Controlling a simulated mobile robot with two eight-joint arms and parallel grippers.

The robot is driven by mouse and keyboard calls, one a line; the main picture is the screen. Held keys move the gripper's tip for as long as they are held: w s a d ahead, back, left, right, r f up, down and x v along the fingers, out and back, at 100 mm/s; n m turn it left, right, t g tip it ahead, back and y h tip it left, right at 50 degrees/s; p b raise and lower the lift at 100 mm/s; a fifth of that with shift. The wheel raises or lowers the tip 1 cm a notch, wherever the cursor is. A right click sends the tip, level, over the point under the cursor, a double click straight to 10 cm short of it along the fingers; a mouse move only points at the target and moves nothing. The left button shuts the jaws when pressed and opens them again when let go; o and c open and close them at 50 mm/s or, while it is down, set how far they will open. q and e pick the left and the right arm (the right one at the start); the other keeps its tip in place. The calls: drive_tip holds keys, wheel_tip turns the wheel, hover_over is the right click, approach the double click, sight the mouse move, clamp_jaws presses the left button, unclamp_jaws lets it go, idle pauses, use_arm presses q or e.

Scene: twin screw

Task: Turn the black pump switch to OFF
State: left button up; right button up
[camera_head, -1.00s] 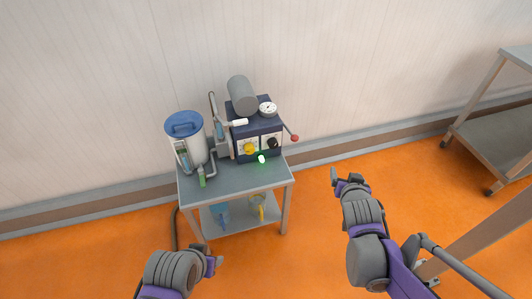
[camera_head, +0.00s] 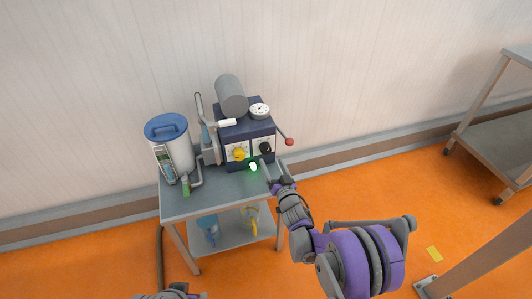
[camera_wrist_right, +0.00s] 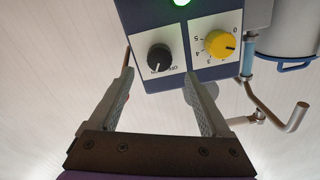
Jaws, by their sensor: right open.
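The black pump switch (camera_head: 265,148) is a round knob on a white plate at the right of the dark blue pump unit's front. In the right wrist view, which looks upside down, the black switch (camera_wrist_right: 159,57) shows a small white mark towards the lettering below it; the lettering is too small to read surely. A green light (camera_head: 253,166) glows on the unit. My right gripper (camera_head: 270,172) is just in front of the unit. In the right wrist view my right gripper (camera_wrist_right: 160,82) is open, its fingers either side of the switch in the picture, with nothing between them. My left gripper (camera_head: 185,291) is mostly cut off at the bottom edge.
A yellow numbered knob (camera_head: 239,154) is beside the switch. A red-tipped lever (camera_head: 288,142) sticks out on the right of the unit. A blue-lidded container (camera_head: 168,148) stands left on the grey table (camera_head: 192,207).

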sight(267, 151)
drive_tip(key=x, duration=0.7)
drive_tip(key=shift+w, duration=0.1)
clamp_jaws()
